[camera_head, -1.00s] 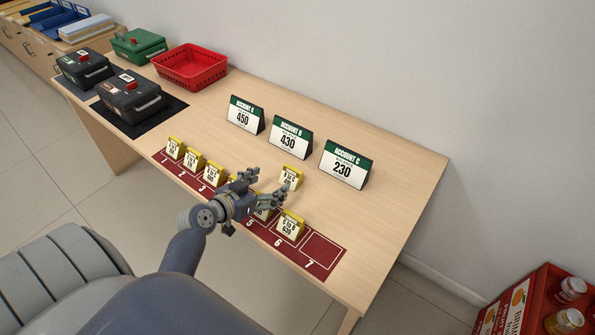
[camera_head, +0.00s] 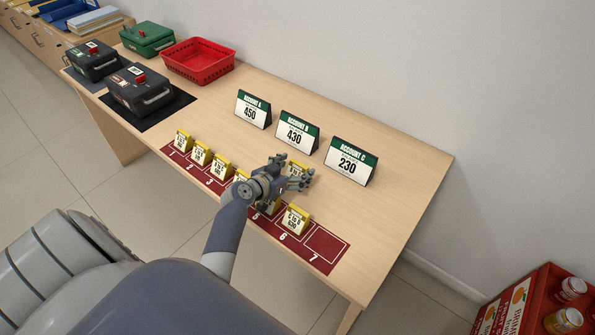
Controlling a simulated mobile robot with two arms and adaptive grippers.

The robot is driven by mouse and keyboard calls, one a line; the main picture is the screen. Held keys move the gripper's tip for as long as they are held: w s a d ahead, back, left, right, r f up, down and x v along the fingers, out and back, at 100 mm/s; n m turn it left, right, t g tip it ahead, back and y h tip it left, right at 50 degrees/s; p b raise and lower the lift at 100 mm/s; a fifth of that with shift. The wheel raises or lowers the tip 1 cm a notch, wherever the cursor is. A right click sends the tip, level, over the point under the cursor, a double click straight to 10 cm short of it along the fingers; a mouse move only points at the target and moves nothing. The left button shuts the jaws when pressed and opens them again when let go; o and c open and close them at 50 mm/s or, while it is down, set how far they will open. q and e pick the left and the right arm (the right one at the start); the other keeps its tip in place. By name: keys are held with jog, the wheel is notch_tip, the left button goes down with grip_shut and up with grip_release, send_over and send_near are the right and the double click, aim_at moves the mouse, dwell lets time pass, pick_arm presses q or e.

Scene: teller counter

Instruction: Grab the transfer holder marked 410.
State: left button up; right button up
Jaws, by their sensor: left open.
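My left gripper (camera_head: 291,172) reaches over the desk from the front, open. Its fingers are around or just in front of a small yellow-topped white holder (camera_head: 298,167) that stands apart, behind the red mat (camera_head: 325,243). The gripper hides most of this holder, and I cannot read its number now. Other holders stand in a row on the mat's numbered slots: one (camera_head: 183,141) on slot 1, one (camera_head: 201,153) on 2, one (camera_head: 221,166) on 3, and one (camera_head: 295,220) by 6. Those near 4 and 5 are partly hidden by my arm. Slot 7 is empty.
Signs for Account A, 450 (camera_head: 252,109), Account B, 430 (camera_head: 296,132), and Account C, 230 (camera_head: 350,162) stand behind. A red basket (camera_head: 198,62), black boxes (camera_head: 138,90) and a green box (camera_head: 147,38) are at left. The desk's right end is clear.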

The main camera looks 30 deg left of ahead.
pick_arm(q)
jog(key=c, duration=1.1)
jog(key=shift+c, duration=0.2)
